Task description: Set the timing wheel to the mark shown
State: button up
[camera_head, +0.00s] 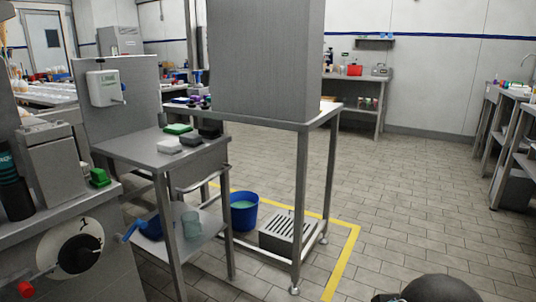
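A round dial, which looks like the timing wheel (80,254), is on the front of the grey machine at the lower left. It has a black disc with a small pale spot, set against a white round face (91,233). Black lines show on the white face near its top right. The marks are too small to read, so I cannot tell which mark the wheel points to. No fingers of my gripper show in this view, and nothing is seen touching the wheel.
A red knob (25,288) sticks out left of the wheel. A green block (99,177) lies on the machine top. A steel cart (147,153) and a tall grey cabinet (262,60) on a stand are to the right. A blue bucket (244,213) is below. Open tiled floor lies right.

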aim_at(77, 255)
jog(key=u, duration=1.75)
